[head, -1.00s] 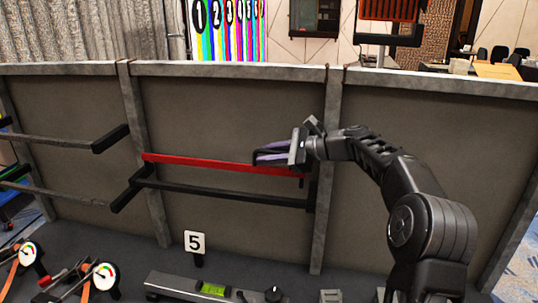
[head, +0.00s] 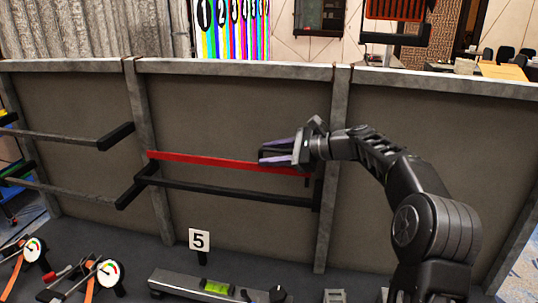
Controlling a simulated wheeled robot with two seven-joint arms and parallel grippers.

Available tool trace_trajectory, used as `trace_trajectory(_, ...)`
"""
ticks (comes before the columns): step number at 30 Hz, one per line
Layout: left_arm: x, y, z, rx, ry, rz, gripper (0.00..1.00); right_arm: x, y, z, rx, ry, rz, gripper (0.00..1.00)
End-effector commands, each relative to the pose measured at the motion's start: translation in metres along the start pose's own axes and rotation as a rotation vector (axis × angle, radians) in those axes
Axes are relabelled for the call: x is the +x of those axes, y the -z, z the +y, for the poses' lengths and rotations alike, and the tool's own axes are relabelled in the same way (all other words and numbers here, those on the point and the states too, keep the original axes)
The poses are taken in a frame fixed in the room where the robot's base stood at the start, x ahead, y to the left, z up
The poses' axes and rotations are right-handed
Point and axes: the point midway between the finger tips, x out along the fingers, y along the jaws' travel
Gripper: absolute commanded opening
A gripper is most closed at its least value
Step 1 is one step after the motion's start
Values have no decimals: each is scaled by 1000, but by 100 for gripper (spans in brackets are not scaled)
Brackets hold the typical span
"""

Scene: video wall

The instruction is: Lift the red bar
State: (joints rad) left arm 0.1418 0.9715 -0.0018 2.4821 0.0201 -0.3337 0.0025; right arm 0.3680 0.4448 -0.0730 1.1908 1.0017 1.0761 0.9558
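The red bar (head: 205,160) runs across the middle wall panel, sloping slightly down to the right. A black bar (head: 225,191) runs below it, with black brackets at its ends. My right gripper (head: 262,154) points left, just above the red bar's right part and overlapping it in the picture. Its two purple-lined fingers are apart with a dark gap between them. No bar shows between the fingers, and I cannot tell whether they touch the red bar. My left gripper is not in view.
The grey framed wall (head: 240,110) stands behind the bars. More dark bars (head: 60,138) are on the left panel. A number 5 sign (head: 199,240), a level (head: 205,288) and gauges (head: 109,272) are at the bottom. The right panel is bare behind my arm.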

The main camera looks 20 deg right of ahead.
Motion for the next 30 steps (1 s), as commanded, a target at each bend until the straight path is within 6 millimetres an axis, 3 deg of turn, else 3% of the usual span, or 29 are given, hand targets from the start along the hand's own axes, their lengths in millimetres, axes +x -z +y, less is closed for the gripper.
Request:
trace_trajectory(16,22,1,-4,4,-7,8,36,-70,0,1,-1,-1,-1,34)
trace_trajectory(30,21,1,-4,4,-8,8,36,-75,-2,1,-1,-3,-2,34)
